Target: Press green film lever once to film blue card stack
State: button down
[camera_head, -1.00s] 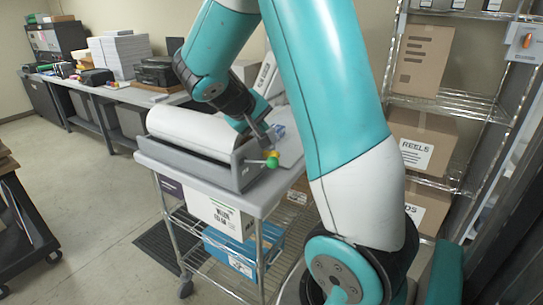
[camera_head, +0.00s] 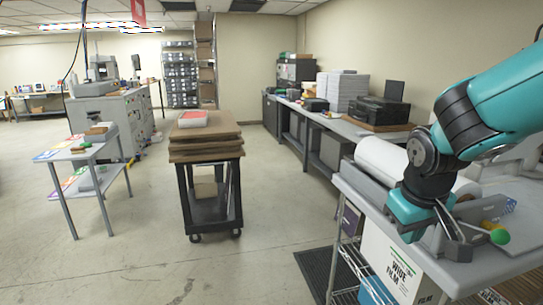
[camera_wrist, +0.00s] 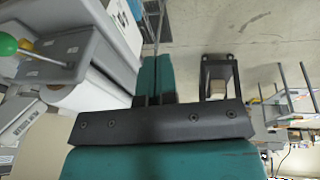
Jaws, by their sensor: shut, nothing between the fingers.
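The green knob (camera_head: 500,237) of the lever is on the near end of the grey film unit (camera_head: 430,240) on a cart at right. A yellow knob (camera_head: 493,227) is beside it. In the wrist view the green knob (camera_wrist: 8,43) and yellow knob (camera_wrist: 25,45) are at upper left. My gripper (camera_head: 455,232) is shut and empty, just left of the knobs and apart from them. Its fingers (camera_wrist: 154,78) also show in the wrist view. A small blue patterned item (camera_head: 508,205) lies behind the knobs; I cannot tell whether it is the blue card stack.
A white roll (camera_head: 385,160) lies in the film unit, partly hidden by my arm. A black cart (camera_head: 210,195) with brown boards stands mid-floor. A small table (camera_head: 80,150) with coloured sheets is at left. A long bench (camera_head: 340,122) runs along the wall. Floor between them is open.

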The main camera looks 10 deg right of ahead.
jog(key=s+a+f+n+g+y+b, duration=0.2)
jog(key=s+a+n+y, duration=0.3)
jog(key=s+a, duration=1)
jog(key=shift+a+n+g+y+b, duration=0.4)
jog(key=shift+a+n+b, duration=0.4)
jog(key=shift+a+b, duration=0.1)
jog(key=shift+w+r, duration=0.1)
jog(key=shift+w, duration=0.05)
